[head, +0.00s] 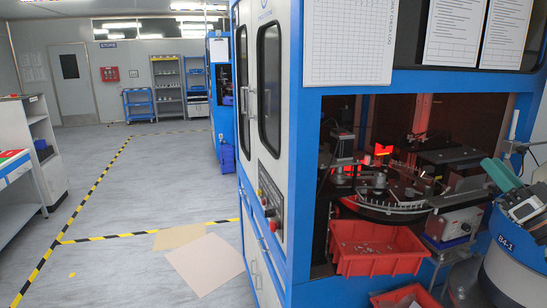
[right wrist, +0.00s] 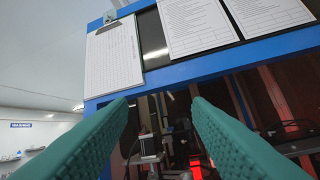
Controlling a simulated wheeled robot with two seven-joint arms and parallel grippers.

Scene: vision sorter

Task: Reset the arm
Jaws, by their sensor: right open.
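My right gripper (head: 503,174) is at the right edge of the head view, in front of the machine's opening. Its teal fingers point up and to the left. In the right wrist view the two fingers (right wrist: 157,102) stand wide apart with nothing between them. My left arm and gripper do not show.
The blue and white sorting machine (head: 303,150) stands close ahead, with a round feeder (head: 390,205) inside. A red bin (head: 378,262) sits at its opening; another red bin (head: 405,298) is below. Clear floor (head: 150,200) with striped tape lies left.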

